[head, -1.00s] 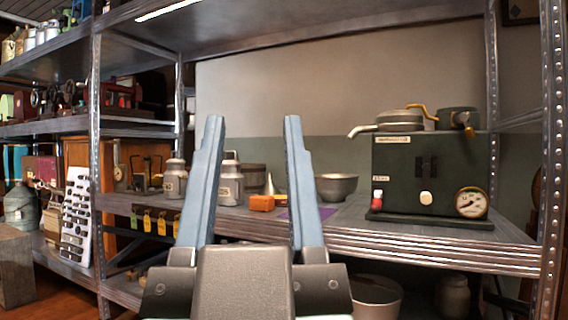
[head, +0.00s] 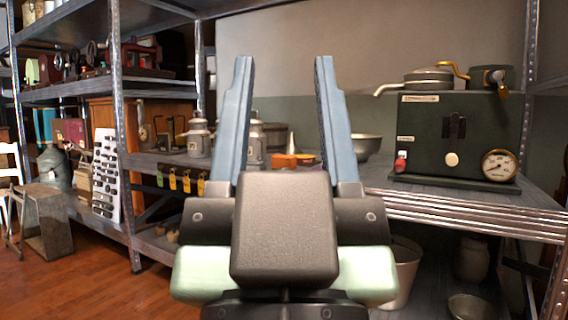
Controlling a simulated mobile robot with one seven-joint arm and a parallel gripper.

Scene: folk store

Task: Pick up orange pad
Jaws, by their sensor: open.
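A small orange block-like pad (head: 284,161) lies on the metal shelf, seen between the two fingers of my gripper (head: 284,62). A second small orange piece shows just to its right (head: 305,158); I cannot tell if it is part of the same thing. My gripper is open and empty, its blue fingers pointing up in the picture. It is in front of the pad and apart from it. The gripper body hides the shelf's front edge below the pad.
Metal milk cans (head: 199,138) stand left of the pad. A metal bowl (head: 366,147) is behind the right finger. A dark green machine with a gauge (head: 452,138) stands right. Shelf posts (head: 119,110) rise at the left. Wooden floor (head: 90,262) is open at lower left.

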